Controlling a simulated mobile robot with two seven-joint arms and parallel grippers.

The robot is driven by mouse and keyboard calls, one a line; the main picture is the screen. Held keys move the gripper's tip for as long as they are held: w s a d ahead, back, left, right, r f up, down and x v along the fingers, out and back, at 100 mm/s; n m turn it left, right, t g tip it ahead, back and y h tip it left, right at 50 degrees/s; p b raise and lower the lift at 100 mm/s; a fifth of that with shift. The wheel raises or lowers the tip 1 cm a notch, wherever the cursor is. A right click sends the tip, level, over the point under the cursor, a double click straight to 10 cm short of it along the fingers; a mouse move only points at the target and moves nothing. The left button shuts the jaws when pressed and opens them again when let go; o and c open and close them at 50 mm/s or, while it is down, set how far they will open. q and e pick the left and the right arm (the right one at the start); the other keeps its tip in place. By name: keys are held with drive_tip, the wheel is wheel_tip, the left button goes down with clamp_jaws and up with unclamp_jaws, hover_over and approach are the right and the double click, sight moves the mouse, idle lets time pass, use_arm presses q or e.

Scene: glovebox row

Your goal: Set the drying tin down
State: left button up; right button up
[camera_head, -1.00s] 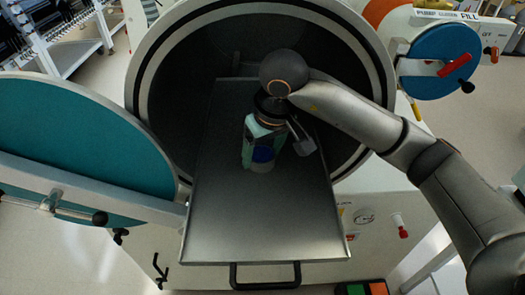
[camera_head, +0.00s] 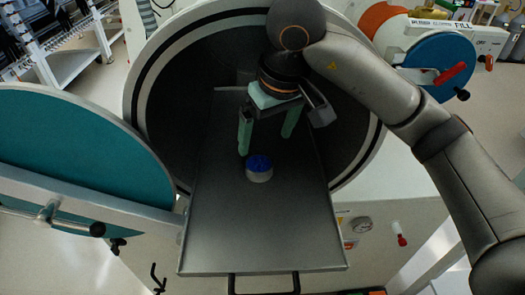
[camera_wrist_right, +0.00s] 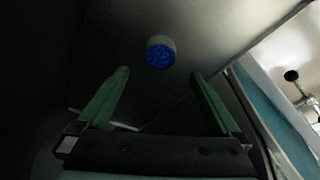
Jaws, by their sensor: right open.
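The drying tin (camera_head: 259,170) is a small round tin with a blue top and pale sides. It stands upright on the metal sliding tray (camera_head: 262,235), which sticks out of the round chamber opening. My right gripper (camera_head: 266,146) is open and empty, with green fingers, above and behind the tin and apart from it. In the right wrist view the tin (camera_wrist_right: 160,52) lies beyond the two spread fingertips (camera_wrist_right: 160,72). My left gripper does not show.
The round chamber rim (camera_head: 150,75) surrounds the tray's back end. A teal round door (camera_head: 75,150) stands open at left. A blue disc with a red handle (camera_head: 435,75) is at upper right. The tray's front part is bare, with a black handle (camera_head: 264,285).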

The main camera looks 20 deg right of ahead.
drive_tip(key=shift+v, duration=1.6)
